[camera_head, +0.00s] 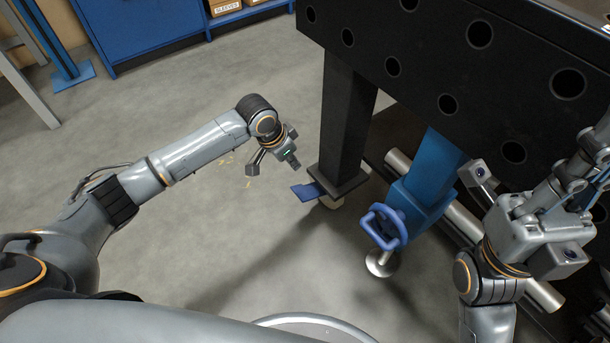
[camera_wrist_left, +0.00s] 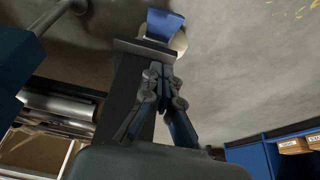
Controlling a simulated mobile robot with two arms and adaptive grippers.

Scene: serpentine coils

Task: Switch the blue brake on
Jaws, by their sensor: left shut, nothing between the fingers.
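The blue brake is a small flat pedal (camera_head: 306,191) low at the foot of the black table leg, on its left side. It also shows at the top of the left wrist view (camera_wrist_left: 163,24). My left gripper (camera_head: 288,158) is just above and left of the pedal in the head view, apart from it. In the left wrist view its fingers (camera_wrist_left: 165,75) are together with nothing between them, in front of the black leg (camera_wrist_left: 140,75). My right arm is at the right edge of the head view; its fingers cannot be made out clearly.
A black table with round holes (camera_head: 393,66) stands over the pedal. A blue handwheel (camera_head: 385,227) and a blue leg (camera_head: 430,170) are to the pedal's right. A blue cabinet (camera_head: 140,28) is at the back. The grey floor left of the pedal is clear.

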